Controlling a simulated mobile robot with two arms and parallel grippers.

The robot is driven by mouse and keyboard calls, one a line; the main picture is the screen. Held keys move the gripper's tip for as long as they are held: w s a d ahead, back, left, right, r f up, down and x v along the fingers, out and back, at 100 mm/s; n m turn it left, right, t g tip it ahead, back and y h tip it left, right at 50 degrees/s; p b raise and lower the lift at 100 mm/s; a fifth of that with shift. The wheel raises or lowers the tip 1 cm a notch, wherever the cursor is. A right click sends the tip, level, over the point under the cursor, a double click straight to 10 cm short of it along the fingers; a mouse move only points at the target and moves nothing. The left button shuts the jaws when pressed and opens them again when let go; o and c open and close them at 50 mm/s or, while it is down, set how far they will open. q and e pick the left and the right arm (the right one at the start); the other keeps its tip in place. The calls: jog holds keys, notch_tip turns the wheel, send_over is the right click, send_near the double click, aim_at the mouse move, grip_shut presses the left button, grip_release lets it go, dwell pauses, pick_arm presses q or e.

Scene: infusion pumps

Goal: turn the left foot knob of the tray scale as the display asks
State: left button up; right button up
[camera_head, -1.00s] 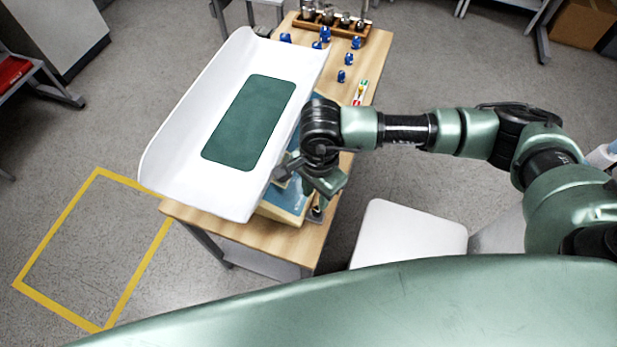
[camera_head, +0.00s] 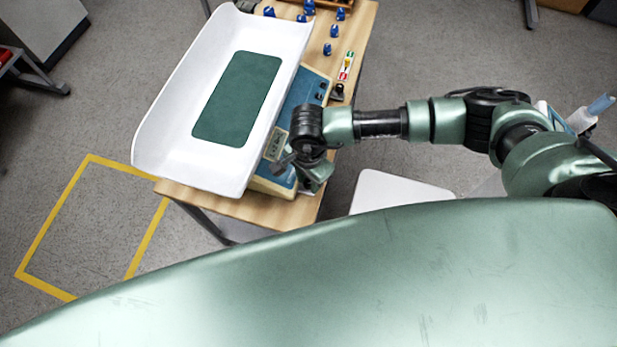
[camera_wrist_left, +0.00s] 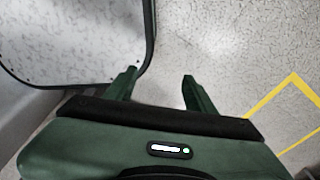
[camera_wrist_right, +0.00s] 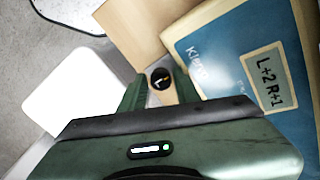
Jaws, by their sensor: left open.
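The tray scale has a long white tray (camera_head: 168,147) with a green mat (camera_head: 238,100). Its blue and cream body (camera_head: 300,97) shows under the tray's right side. In the right wrist view its display (camera_wrist_right: 269,81) reads "L+2 R+1". The left foot knob (camera_wrist_right: 161,78), black on top with a yellow pointer mark, sits left of the panel. My right gripper (camera_wrist_right: 160,88) is open, its fingers on either side of the knob; contact is not clear. In the head view the right gripper (camera_head: 300,175) hides this knob. My left gripper (camera_wrist_left: 160,88) is open and empty above the floor.
Another dark knob (camera_head: 337,92) stands at the body's far end. Several small blue objects and a red, green and white strip (camera_head: 346,66) lie on the wooden table (camera_head: 215,202). A white surface (camera_head: 395,192) stands right of the table. Yellow tape (camera_head: 45,227) marks floor at left.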

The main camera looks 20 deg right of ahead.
jog(key=c, duration=0.5)
grip_shut()
jog(key=shift+w+f+m+b, duration=0.1)
jog(key=shift+m+b, duration=1.05)
jog(key=shift+m, duration=0.45)
jog(key=m+b, duration=0.3)
jog(key=m, duration=0.2)
jog(key=m+b, duration=0.2)
jog(key=m, duration=0.3)
pick_arm(q)
notch_tip(320, 180, down, 9)
jog(key=s+b, duration=0.1)
jog(key=shift+s+f+b, duration=0.15)
jog(key=shift+s+b, duration=0.1)
jog(key=shift+b, duration=0.15)
pick_arm(e)
jog(key=shift+m, duration=2.2)
jog(key=shift+r, duration=0.2)
jog(key=o, duration=0.7)
grip_release()
jog(key=shift+c, duration=0.2)
